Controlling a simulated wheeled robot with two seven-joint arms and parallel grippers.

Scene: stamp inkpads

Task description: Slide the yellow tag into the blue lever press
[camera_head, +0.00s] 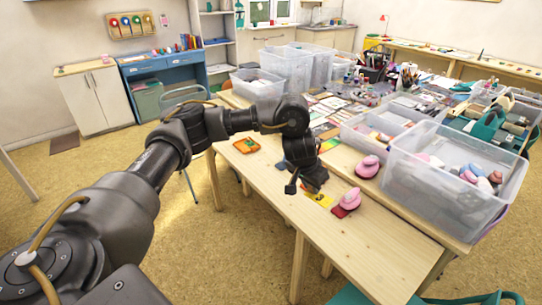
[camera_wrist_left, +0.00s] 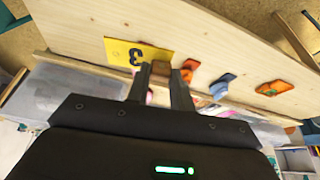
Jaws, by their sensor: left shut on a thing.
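The yellow tag (camera_head: 319,199) is a flat plate by the table's near edge, just right of my left gripper's fingers. In the left wrist view the yellow tag (camera_wrist_left: 124,52) shows a dark 3. My left gripper (camera_wrist_left: 160,72) is shut at the tag's edge, with a small brown part between its fingers. In the head view the left gripper (camera_head: 307,184) points down, low over the table. Whether the tag is clear of the wood cannot be told. My right gripper does not show.
A pink stamp (camera_head: 351,197) stands by a red pad (camera_head: 341,212) right of the tag; another pink stamp (camera_head: 367,166) is behind. An orange pad (camera_head: 246,146) lies left. A clear bin (camera_head: 440,190) stands at right. The table's front right is bare.

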